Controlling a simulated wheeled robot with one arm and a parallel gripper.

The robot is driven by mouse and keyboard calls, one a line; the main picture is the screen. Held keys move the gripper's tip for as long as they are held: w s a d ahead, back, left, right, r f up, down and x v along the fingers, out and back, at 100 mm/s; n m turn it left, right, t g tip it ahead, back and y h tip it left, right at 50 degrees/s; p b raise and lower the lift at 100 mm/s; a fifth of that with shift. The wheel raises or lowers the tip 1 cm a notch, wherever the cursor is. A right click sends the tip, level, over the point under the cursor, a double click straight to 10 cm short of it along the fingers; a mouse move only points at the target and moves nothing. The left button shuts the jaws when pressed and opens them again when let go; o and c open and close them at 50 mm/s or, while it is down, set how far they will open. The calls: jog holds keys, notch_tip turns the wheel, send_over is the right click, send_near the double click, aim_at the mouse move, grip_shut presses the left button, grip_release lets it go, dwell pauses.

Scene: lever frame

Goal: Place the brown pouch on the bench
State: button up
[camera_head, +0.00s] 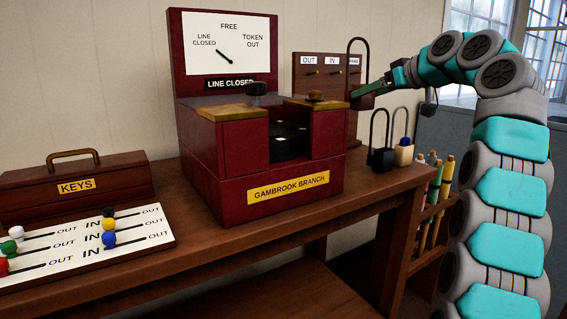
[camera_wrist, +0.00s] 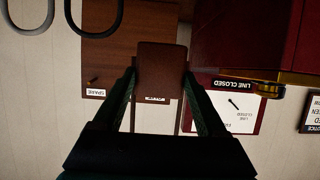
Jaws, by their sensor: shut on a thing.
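The brown pouch (camera_head: 360,102), with a tall dark hoop above it, is held in the air beyond the right side of the dark red machine. My gripper (camera_head: 368,90) is shut on it. In the wrist view the pouch (camera_wrist: 160,75) sits between the two fingers, which touch its sides. My arm reaches in from the right. The wooden bench (camera_head: 365,187) runs below, and the pouch is clear of its top.
The dark red machine (camera_head: 262,189) fills mid-bench. A black hooped item (camera_head: 380,160) and a pale hooped one (camera_head: 403,155) stand at the bench's right end. The lever board (camera_head: 135,236) and keys box (camera_head: 90,190) occupy the left. A hook board (camera_head: 312,88) stands behind.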

notch_tip(320, 180, down, 13)
jog(key=b, duration=1.3)
jog(key=shift+s+f, duration=0.1)
jog(key=shift+f, duration=0.05)
jog(key=shift+f+b, duration=0.9)
jog(key=shift+f, duration=1.45)
jog(key=shift+f, duration=0.1)
jog(key=o, duration=1.6)
jog(key=v, duration=1.2)
jog(key=shift+d, duration=0.1)
